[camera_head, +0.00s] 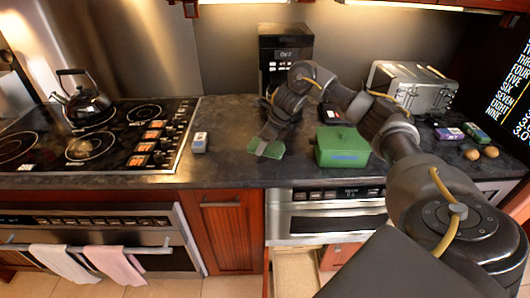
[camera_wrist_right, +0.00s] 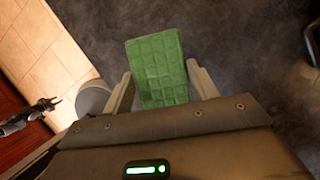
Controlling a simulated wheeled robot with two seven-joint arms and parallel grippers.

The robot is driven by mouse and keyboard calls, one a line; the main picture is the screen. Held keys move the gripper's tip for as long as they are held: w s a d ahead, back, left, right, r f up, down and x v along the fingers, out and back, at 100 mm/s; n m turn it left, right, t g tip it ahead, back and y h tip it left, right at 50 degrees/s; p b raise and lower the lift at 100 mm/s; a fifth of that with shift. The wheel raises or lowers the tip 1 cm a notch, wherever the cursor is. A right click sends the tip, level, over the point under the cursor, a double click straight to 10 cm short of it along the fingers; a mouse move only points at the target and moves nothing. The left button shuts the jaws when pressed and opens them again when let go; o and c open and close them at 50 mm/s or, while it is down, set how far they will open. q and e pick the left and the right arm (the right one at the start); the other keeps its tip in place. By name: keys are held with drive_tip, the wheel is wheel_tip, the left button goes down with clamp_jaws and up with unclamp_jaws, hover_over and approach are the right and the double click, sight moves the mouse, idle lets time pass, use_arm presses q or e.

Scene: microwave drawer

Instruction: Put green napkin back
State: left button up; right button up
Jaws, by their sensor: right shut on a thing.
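The green napkin (camera_head: 267,147) is a quilted flat piece at the counter's front, left of the green box. In the right wrist view the napkin (camera_wrist_right: 157,70) lies between the two pale fingers and sticks out past them. My right gripper (camera_wrist_right: 163,88) is shut on it; in the head view the gripper (camera_head: 265,142) points down over the counter. I cannot tell whether the napkin touches the counter. A small dark gripper, probably my left one (camera_wrist_right: 48,106), shows at the left of the wrist view, low beside the cabinets; its jaws are too small to judge.
A green lidded box (camera_head: 342,150) stands right of the napkin. A small grey item (camera_head: 200,142) lies to the left by the stove (camera_head: 100,135). A coffee machine (camera_head: 284,50) and toaster (camera_head: 412,88) stand behind. Below, an open drawer (camera_head: 297,272) shows under the microwave (camera_head: 325,218).

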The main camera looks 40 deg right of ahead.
drive_tip(key=shift+w+d+f, duration=0.35)
drive_tip(key=shift+d+f, duration=0.05)
drive_tip(key=shift+f, duration=0.3)
drive_tip(key=shift+w+d+f, duration=0.1)
drive_tip(key=shift+f, duration=1.45)
drive_tip(key=o, duration=0.9)
drive_tip(key=shift+r, duration=0.1)
drive_tip(key=p+v, duration=0.1)
drive_tip(key=v, duration=1.1)
drive_tip(key=shift+p, duration=0.35)
